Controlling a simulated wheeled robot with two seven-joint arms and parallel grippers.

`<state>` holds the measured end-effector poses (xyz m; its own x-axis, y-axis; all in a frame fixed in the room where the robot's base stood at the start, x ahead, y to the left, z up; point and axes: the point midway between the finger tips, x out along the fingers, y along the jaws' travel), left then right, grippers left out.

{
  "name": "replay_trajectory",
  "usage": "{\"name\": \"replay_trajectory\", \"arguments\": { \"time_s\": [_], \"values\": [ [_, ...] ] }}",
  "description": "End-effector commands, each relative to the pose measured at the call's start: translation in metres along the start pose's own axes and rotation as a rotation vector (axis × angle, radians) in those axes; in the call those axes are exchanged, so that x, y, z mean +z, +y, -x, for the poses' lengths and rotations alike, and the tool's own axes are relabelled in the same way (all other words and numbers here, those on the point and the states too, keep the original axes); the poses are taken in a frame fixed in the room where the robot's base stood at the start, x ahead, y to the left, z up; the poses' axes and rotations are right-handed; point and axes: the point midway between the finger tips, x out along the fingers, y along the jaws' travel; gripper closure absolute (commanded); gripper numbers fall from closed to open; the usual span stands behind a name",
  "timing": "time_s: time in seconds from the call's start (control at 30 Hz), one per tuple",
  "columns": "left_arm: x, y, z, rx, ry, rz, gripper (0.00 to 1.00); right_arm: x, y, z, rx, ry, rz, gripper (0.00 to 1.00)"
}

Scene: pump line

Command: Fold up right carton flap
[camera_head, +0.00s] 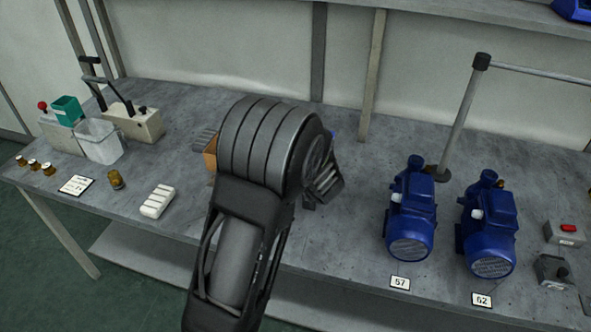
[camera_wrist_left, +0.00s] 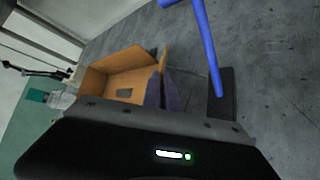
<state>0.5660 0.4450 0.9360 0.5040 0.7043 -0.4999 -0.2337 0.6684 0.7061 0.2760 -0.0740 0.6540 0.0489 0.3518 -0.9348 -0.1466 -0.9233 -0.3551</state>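An open brown carton (camera_wrist_left: 122,78) stands on the grey bench in the left wrist view, its inside showing and a flap raised at its right side. In the head view only a small edge of the carton (camera_head: 211,154) shows; my arm hides the rest. My left gripper's body fills the bottom of the left wrist view. Dark finger-like parts (camera_wrist_left: 165,92) reach up just right of the carton, close to its right flap; whether they touch it or are spread is unclear. My right gripper is in neither view.
A blue rod (camera_wrist_left: 207,45) rises by a dark plate (camera_wrist_left: 221,95) right of the carton. Two blue pumps (camera_head: 409,215) (camera_head: 487,230) stand on the right of the bench. A clear bin (camera_head: 100,141) and a white block (camera_head: 157,201) stand at left.

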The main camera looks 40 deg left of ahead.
Motion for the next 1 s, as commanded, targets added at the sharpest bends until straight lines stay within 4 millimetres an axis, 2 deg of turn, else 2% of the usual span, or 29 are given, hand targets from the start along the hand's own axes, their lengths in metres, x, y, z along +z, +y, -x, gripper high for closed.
{"name": "replay_trajectory", "arguments": {
  "time_s": [0.5, 1.0],
  "values": [
    [-0.006, 0.035, -0.005, -0.343, 0.003, 0.35, 1.0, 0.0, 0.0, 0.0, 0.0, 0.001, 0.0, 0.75],
    [-0.014, 0.048, -0.013, -0.549, 0.004, 0.548, 1.0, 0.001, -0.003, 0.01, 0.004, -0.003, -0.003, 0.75]
  ]
}}
